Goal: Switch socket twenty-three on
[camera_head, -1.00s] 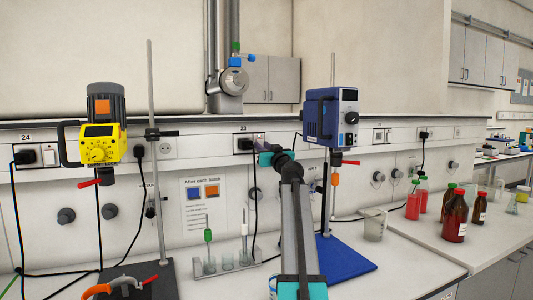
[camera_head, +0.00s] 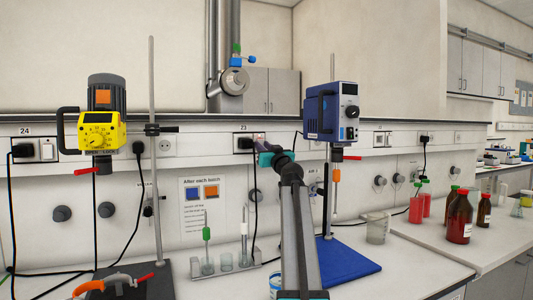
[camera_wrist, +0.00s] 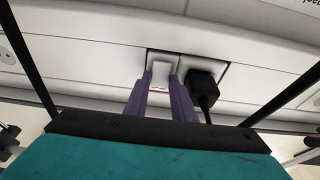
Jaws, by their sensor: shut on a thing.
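Socket 23 (camera_head: 243,145) is in the wall rail behind the bench, under the label "23", with a black plug in it. The plug (camera_wrist: 203,88) also shows in the wrist view, with a cable hanging from it. Beside it is a white rocker switch (camera_wrist: 161,74) with a small red mark near its lower edge. My gripper (camera_wrist: 159,82) has its two purple fingers at the two sides of this switch, shut on it. In the head view my gripper (camera_head: 259,140) is at the rail, just right of the plug, and its fingers largely hide the switch.
Socket 24 (camera_head: 24,151) with a plug and switch is at the far left. A yellow stirrer (camera_head: 98,132) and a blue stirrer (camera_head: 322,112) on stands flank my arm. A tube rack (camera_head: 245,266) stands below. Red and brown bottles (camera_head: 459,215) are at right.

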